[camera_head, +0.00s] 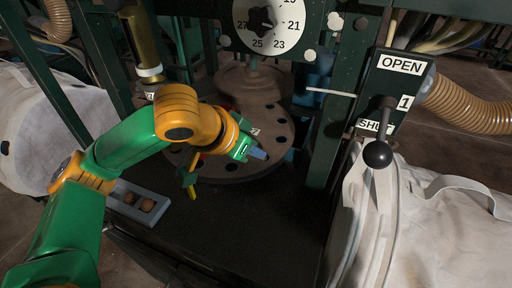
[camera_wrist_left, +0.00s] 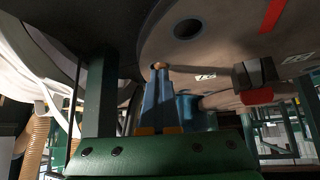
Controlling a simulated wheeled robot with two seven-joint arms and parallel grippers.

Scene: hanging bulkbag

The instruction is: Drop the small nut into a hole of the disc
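The round brown disc (camera_head: 275,125) lies flat under the dial, with dark holes around its rim. It also shows at the upper right of the left wrist view (camera_wrist_left: 225,45), with one dark hole (camera_wrist_left: 188,29) near the fingertips. My left gripper (camera_head: 258,153) is over the front right part of the disc. In the left wrist view its blue fingers (camera_wrist_left: 160,70) are close together, with the small brown nut (camera_wrist_left: 160,65) between their tips. The nut is not clear in the head view. My right gripper is out of view.
A grey tray (camera_head: 122,208) with two brown nuts stands left of the disc. A yellow and red piece (camera_head: 190,181) is at the disc's front left. A lever with a black knob (camera_head: 378,154), a green post (camera_head: 325,150) and a white bag (camera_head: 430,235) stand right.

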